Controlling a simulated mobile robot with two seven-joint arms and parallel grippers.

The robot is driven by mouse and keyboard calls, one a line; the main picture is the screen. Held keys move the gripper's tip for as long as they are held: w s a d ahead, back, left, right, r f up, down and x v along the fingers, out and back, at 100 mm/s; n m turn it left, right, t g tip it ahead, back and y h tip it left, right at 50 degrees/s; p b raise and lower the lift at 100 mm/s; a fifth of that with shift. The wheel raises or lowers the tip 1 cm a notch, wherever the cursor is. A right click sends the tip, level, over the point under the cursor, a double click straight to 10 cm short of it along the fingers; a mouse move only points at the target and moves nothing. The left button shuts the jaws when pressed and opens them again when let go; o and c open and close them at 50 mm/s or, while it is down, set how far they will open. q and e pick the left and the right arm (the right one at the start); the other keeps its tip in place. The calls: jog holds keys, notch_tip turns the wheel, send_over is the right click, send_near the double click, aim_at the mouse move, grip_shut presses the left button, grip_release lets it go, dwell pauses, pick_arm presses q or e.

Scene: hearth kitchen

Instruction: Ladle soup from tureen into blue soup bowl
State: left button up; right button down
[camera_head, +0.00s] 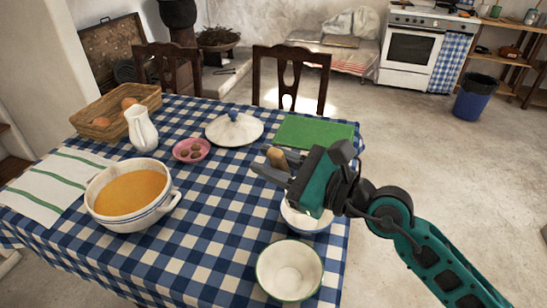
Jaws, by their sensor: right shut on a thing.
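The white tureen (132,220) with blue bands stands at the left front of the table, uncovered and holding orange soup (134,193). Its lid (235,128) lies farther back. My right gripper (273,164) is shut on a tan, wooden-looking handle (277,157) above the table, right of the tureen. The rest of that tool is hidden, so I cannot tell if it is the ladle. A blue-rimmed white bowl (307,224) stands partly hidden below my right gripper. My left gripper is out of view.
A green-rimmed white bowl (290,270) stands at the front edge. A green board (312,133), pink dish (191,149), white pitcher (142,130), egg basket (115,112) and striped towel (60,184) are also on the table. Chairs stand behind it. The table's middle is clear.

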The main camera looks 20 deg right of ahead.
jog(key=shift+w+d+f+m+b, duration=0.9)
jog(key=shift+w+d+m+b, duration=0.3)
jog(key=shift+w+d+m, duration=5.65)
jog(key=w+d+f+m+b, duration=0.3)
jog(key=d+f+m, duration=0.3)
jog(key=d+f, duration=0.2)
jog(key=shift+w+d+b, duration=0.3)
jog(key=shift+w+b, duration=0.1)
jog(key=shift+b, duration=0.4)
jog(key=shift+r, duration=0.1)
